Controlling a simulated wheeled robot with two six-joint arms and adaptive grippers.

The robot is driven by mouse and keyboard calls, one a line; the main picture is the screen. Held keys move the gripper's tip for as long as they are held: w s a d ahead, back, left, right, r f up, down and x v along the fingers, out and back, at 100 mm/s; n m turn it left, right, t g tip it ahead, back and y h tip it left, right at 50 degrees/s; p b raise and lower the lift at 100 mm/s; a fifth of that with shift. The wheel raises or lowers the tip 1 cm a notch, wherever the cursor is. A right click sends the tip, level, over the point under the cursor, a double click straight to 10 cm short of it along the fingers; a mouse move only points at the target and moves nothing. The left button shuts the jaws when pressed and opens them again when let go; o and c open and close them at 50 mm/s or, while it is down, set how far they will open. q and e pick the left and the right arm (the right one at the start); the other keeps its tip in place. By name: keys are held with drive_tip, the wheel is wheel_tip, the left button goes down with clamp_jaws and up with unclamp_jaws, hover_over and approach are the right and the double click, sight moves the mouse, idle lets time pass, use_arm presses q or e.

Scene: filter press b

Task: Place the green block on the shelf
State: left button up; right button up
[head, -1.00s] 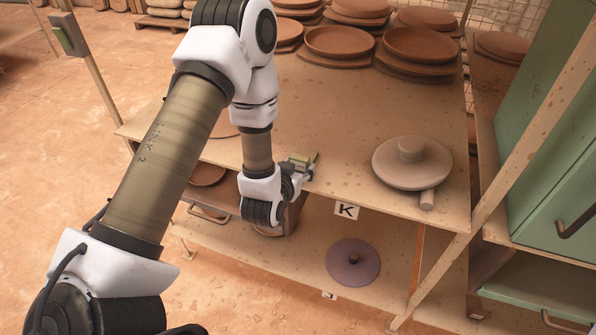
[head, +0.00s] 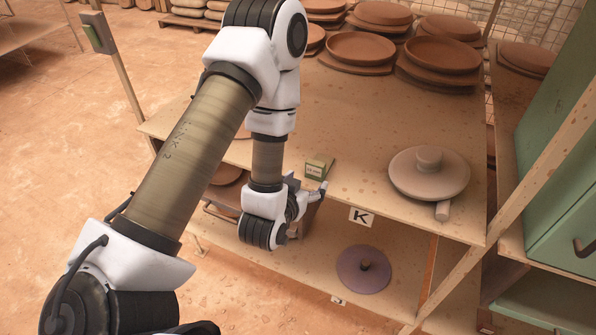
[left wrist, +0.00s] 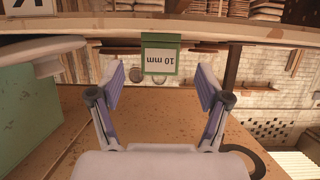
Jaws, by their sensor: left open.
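The green block (head: 318,166) rests on the upper board of the wooden shelf (head: 345,200), close to its front edge and left of the K label. It shows a pale face marked "10 mm", which appears upside down in the left wrist view (left wrist: 160,56). My left gripper (head: 308,190) is at the front edge of the board, just in front of the block. In the left wrist view its two fingers (left wrist: 161,82) are spread wide, with the block centred beyond their tips and touching neither. My right gripper is not in view.
A grey lidded disc (head: 430,175) with a short roller (head: 443,210) lies to the right on the same board. Stacked clay plates (head: 360,48) fill the back. A purple disc (head: 363,268) lies on the lower board. A green cabinet (head: 560,170) stands at the right.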

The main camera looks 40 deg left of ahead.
use_arm(q)
drive_tip(key=r+p+v, duration=0.1)
drive_tip(key=p+v, duration=0.4)
drive_tip(key=p, duration=0.1)
drive_tip(key=s+d+f+m+g+h, duration=0.1)
drive_tip(key=s+d+f+g, duration=0.2)
drive_tip(key=s+f+g, duration=0.3)
drive_tip(key=s+d+f+m+g+h, duration=0.1)
drive_tip(key=s+d+f+g+h, duration=0.1)
drive_tip(key=s+f+g, duration=0.5)
drive_tip(key=s+d+f, duration=0.1)
drive_tip(key=s, duration=0.4)
drive_tip(key=shift+f, duration=0.4)
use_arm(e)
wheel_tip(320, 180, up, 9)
